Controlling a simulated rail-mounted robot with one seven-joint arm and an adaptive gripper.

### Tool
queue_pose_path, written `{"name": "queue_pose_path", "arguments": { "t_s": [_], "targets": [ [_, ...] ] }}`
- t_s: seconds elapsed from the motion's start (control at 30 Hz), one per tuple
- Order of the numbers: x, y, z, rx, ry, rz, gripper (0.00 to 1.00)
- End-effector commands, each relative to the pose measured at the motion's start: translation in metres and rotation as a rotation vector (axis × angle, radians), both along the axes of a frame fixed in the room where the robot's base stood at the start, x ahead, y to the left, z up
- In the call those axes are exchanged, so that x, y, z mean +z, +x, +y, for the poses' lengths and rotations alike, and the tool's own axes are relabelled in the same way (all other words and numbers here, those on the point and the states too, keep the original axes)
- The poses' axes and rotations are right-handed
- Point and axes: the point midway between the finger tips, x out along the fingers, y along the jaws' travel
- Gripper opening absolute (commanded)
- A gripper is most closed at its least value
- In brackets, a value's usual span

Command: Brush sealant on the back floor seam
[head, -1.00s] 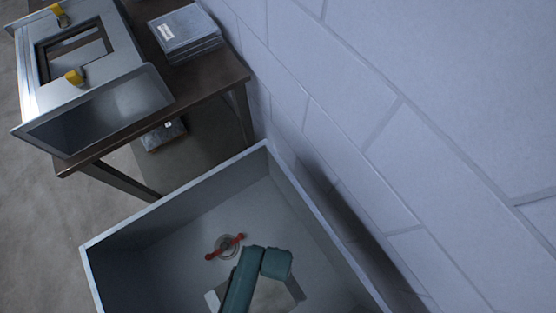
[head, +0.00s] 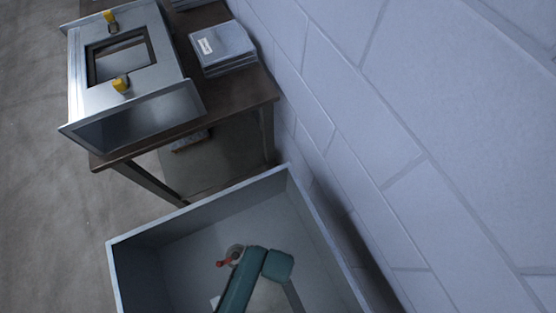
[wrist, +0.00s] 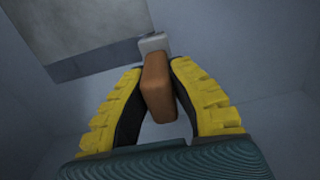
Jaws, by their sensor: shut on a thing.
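In the wrist view my gripper (wrist: 159,70) is shut on a brush (wrist: 157,92) by its orange-brown handle. The brush's pale grey head (wrist: 154,43) points away from me, close to a grey sheet-metal surface. I cannot tell whether it touches. In the head view a large open-topped grey metal box (head: 208,203) stands at the bottom, and my teal arm reaches down into it. The arm hides my gripper and the brush there. I cannot make out any sealant bead on the seams.
A red-handled round fitting (head: 233,256) sits on the box floor, partly behind my arm. A dark table (head: 232,98) behind carries a flanged metal duct piece (head: 150,88) with yellow clamps and a stack of grey packs (head: 222,46). A block wall (head: 400,110) runs close along the right.

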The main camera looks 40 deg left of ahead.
Motion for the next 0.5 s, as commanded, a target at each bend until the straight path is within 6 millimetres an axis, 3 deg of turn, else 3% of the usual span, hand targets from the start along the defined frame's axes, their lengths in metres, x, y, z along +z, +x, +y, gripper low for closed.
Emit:
{"name": "queue_pose_path", "arguments": {
  "t_s": [0.3, 0.5],
  "targets": [
    [0.03, 0.0, -0.001, -0.004, -0.001, 0.0, 0.0],
    [0.038, 0.0, -0.001, -0.005, -0.001, 0.001, 0.0]
  ]
}}
